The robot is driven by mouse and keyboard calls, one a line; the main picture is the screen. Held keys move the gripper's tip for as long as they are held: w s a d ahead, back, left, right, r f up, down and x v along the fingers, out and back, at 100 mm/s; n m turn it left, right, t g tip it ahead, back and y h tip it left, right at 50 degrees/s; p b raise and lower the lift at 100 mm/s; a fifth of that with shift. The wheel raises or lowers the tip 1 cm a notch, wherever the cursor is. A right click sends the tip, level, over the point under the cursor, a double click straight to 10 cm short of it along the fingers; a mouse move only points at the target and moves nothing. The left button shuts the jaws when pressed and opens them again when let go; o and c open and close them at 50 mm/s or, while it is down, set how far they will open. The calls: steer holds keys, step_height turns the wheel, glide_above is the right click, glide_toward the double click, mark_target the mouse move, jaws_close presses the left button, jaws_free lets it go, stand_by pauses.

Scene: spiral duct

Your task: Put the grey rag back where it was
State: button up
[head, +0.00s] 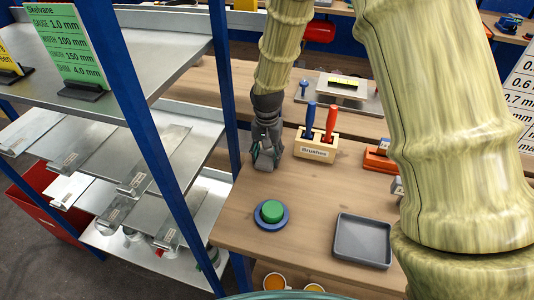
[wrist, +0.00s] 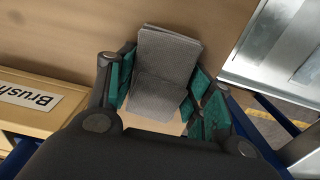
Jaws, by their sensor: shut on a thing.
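The grey rag (wrist: 162,70) shows in the wrist view as a folded, ribbed cloth between the green-padded fingers of my gripper (wrist: 160,95). In the head view my gripper (head: 265,160) points down at the left edge of the wooden bench, left of the brush holder. My gripper is shut on the rag. In the head view the rag is barely visible, mostly hidden by the fingers. I cannot tell whether the rag touches the bench top.
A wooden holder labelled Brushes (head: 314,150) stands right of my gripper. A green button on a blue base (head: 271,213) and a grey tray (head: 362,241) lie nearer. A blue post (head: 160,140) and metal shelves with sheets (head: 135,160) stand left. Bench wood between them is clear.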

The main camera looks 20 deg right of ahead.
mark_target(267, 154)
steer(key=shift+s+f, duration=0.1)
steer(key=o, duration=1)
step_height(267, 154, up, 12)
steer(key=b, duration=0.3)
stand_by(0.6)
